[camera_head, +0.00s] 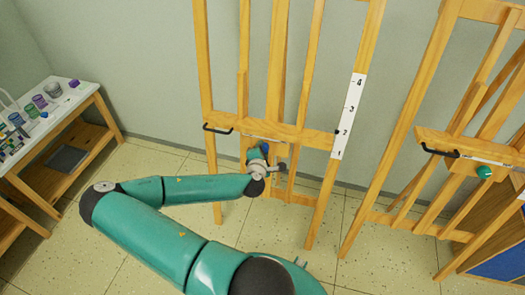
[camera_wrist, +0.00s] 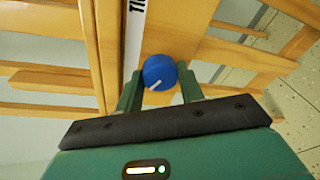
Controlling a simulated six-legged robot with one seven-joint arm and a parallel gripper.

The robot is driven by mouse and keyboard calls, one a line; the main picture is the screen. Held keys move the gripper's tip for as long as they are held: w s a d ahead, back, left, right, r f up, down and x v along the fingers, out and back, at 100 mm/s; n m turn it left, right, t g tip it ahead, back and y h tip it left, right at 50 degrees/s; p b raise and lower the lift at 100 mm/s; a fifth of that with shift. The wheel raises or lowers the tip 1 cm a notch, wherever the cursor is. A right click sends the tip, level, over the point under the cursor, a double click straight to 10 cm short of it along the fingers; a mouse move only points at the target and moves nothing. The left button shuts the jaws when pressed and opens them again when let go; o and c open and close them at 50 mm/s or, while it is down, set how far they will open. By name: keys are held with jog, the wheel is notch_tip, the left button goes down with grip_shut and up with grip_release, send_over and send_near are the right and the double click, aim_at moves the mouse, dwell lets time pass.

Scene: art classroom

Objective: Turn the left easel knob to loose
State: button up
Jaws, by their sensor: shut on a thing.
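The left easel (camera_head: 275,131) is a wooden frame with a white number strip (camera_head: 348,118) on its right leg. My gripper (camera_head: 262,160) is at the middle of its crossbar, in front of the knob. In the wrist view the knob (camera_wrist: 159,71) is blue and round with a white pointer line. The fingers of my gripper (camera_wrist: 159,90) stand on either side of the knob and are shut on it. In the head view only a small blue bit of the knob shows, as my gripper hides most of it.
A second wooden easel (camera_head: 450,140) with a green knob (camera_head: 484,172) stands at the right. A white-topped table (camera_head: 60,112) with paint jars is at the left. Black hooks (camera_head: 217,129) stick out from the crossbar. Open tiled floor (camera_head: 150,155) lies between the table and the left easel.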

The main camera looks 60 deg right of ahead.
jog(key=shift+s+r, duration=0.1)
dwell(0.3)
jog(key=o, duration=1)
